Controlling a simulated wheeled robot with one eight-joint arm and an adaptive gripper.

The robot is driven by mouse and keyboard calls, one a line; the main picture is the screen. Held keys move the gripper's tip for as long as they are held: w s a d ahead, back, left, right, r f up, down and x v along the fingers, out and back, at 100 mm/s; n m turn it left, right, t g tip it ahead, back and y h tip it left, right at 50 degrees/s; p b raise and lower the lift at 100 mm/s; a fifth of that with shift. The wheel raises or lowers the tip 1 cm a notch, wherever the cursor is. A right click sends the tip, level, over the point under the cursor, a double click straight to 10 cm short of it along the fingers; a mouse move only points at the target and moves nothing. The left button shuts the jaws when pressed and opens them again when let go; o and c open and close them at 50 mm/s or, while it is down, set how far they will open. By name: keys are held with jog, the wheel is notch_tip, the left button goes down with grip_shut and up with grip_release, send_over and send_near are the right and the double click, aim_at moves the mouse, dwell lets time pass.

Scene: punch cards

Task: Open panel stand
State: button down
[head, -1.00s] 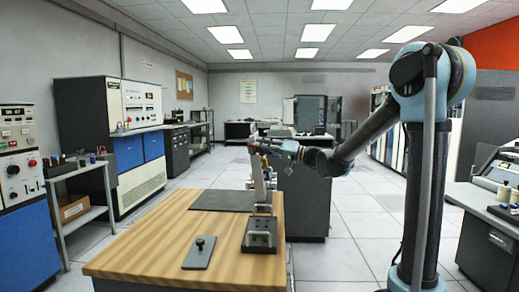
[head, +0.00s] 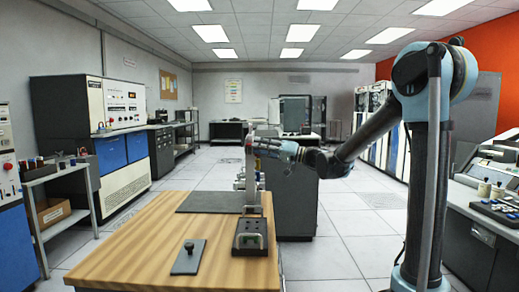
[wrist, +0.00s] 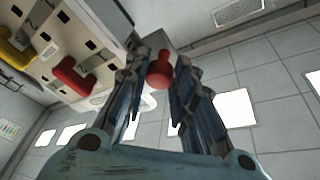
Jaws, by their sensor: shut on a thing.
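The panel stand rises from the wooden table in the head view, its narrow light upright (head: 250,180) seen almost edge-on. Small coloured fittings show along its right side. In the wrist view its pale panel face (wrist: 98,45) fills the upper left, with a yellow handle (wrist: 18,52) and a red handle (wrist: 77,77). A separate red knob (wrist: 160,70) sits between my fingertips beside the panel's edge. My gripper (head: 251,143) is shut on this knob at the top of the stand. How the knob joins the panel is partly hidden.
On the wooden table (head: 130,250) lie a dark mat (head: 203,202), a grey plate with a black knob (head: 188,257) and a black block (head: 250,237). A dark cabinet (head: 296,200) stands behind the table's right side. Open tiled floor lies right of it.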

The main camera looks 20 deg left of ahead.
jog(key=c, duration=1.5)
grip_release()
jog(key=shift+w+d+f, duration=0.1)
jog(key=shift+w+d, duration=0.15)
jog(key=shift+w, duration=0.1)
jog(key=shift+o, duration=0.8)
jog(key=shift+w+f, duration=0.15)
jog(key=shift+w, duration=0.1)
jog(key=shift+s+a, duration=0.1)
jog(key=shift+s, duration=0.25)
jog(key=shift+s+r, duration=0.1)
jog(key=shift+r, duration=0.1)
jog(key=d+f, duration=0.2)
jog(key=d, duration=0.9)
jog(key=shift+s+d, duration=0.15)
jog(key=shift+d, duration=0.25)
